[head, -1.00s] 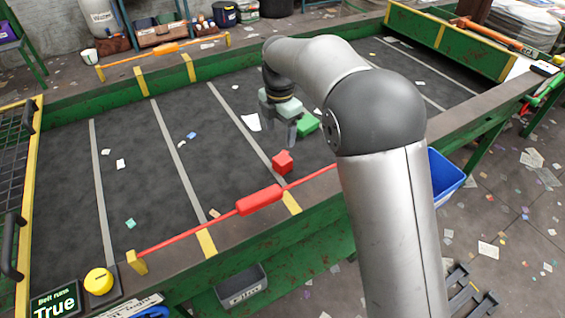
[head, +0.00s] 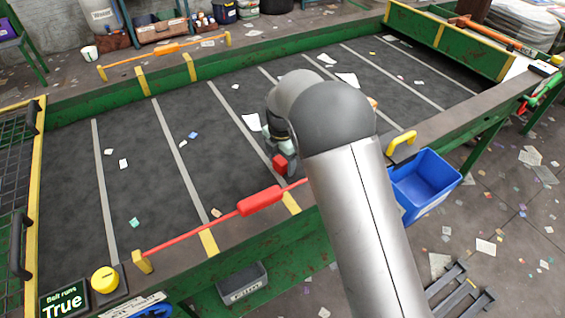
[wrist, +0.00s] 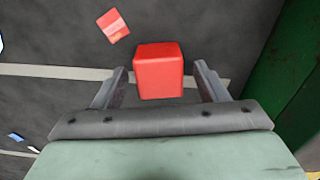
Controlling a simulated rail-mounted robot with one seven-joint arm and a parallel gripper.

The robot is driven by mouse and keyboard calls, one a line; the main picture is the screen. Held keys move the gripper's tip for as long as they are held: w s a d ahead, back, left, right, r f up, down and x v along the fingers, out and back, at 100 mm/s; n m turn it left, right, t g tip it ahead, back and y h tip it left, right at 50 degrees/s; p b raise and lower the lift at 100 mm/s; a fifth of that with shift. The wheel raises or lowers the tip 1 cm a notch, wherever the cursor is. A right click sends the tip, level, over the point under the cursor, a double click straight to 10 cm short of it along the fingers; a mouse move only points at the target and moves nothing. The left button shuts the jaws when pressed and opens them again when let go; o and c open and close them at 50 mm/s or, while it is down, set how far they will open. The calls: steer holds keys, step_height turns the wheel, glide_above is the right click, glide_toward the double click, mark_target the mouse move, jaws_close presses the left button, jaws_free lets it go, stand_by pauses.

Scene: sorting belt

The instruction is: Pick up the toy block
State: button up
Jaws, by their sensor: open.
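The toy block is a red block (head: 280,165) on the dark belt near its front edge. In the head view my gripper (head: 285,150) is right by it, and my arm hides much of the jaws. In the wrist view the red block (wrist: 158,78) lies between the two spread fingers, with a gap on each side. My gripper (wrist: 160,68) is open and holds nothing.
A flat red piece (wrist: 113,25) lies beyond the block in the wrist view. A red bar with a thick grip (head: 260,201) runs along the front edge. The green belt wall (wrist: 292,85) is at the right. A blue crate (head: 425,182) stands outside the belt.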

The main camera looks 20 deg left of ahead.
steer(key=c, duration=1.1)
steer(key=shift+o, duration=0.2)
steer(key=shift+r, duration=0.1)
